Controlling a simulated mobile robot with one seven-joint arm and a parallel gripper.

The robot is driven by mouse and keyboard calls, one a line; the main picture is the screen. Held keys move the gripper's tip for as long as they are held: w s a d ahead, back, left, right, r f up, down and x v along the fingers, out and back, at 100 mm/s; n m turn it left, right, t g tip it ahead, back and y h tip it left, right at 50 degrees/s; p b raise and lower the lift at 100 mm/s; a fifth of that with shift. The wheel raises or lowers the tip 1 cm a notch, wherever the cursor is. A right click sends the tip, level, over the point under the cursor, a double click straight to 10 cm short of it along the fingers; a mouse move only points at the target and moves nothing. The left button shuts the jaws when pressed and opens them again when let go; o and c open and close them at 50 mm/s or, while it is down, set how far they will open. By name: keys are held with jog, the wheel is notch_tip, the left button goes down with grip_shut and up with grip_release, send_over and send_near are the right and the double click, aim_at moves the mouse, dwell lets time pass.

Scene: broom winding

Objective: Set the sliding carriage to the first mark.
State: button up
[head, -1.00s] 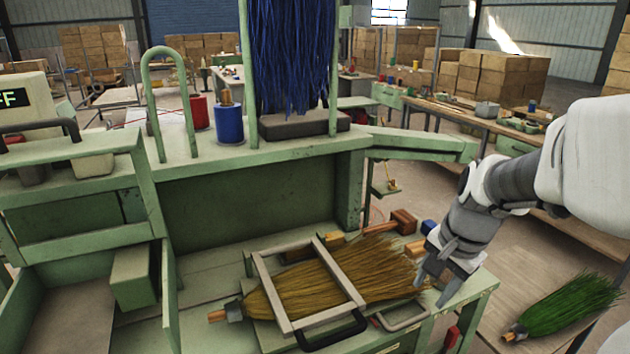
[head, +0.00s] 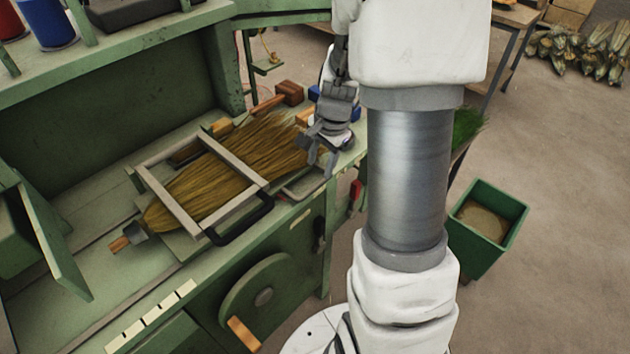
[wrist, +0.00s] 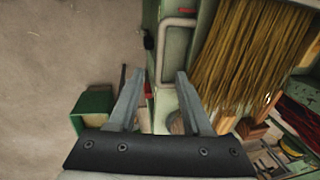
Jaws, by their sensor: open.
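A pale grey rectangular frame with a black handle (head: 240,222), which looks like the sliding carriage, lies across a straw-coloured broom (head: 205,185) on the green bench. Several cream plates (head: 152,316) sit in a row along the bench's front edge at lower left; I cannot tell whether they are the marks. My gripper (head: 318,158) is open and empty at the bristle end, right of the frame and apart from the black handle. In the wrist view, the open fingers (wrist: 158,80) point toward a grey loop handle (wrist: 176,45), with bristles (wrist: 255,50) to the right.
A brown wooden block (head: 290,92) lies behind the bristles. A crank wheel with a wooden grip (head: 245,333) is on the bench's front. A green bin (head: 487,225) stands on the floor at right. The front left bench top is fairly clear.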

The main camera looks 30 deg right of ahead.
aim_at(315, 186)
jog(key=f, duration=0.2)
jog(key=w+f, duration=0.1)
jog(key=f, duration=0.4)
jog(key=shift+w+a+f+b, duration=0.15)
jog(key=shift+a+f+b, duration=0.1)
jog(key=shift+b, duration=0.1)
jog(key=shift+c, duration=0.2)
grip_shut()
dwell(0.9)
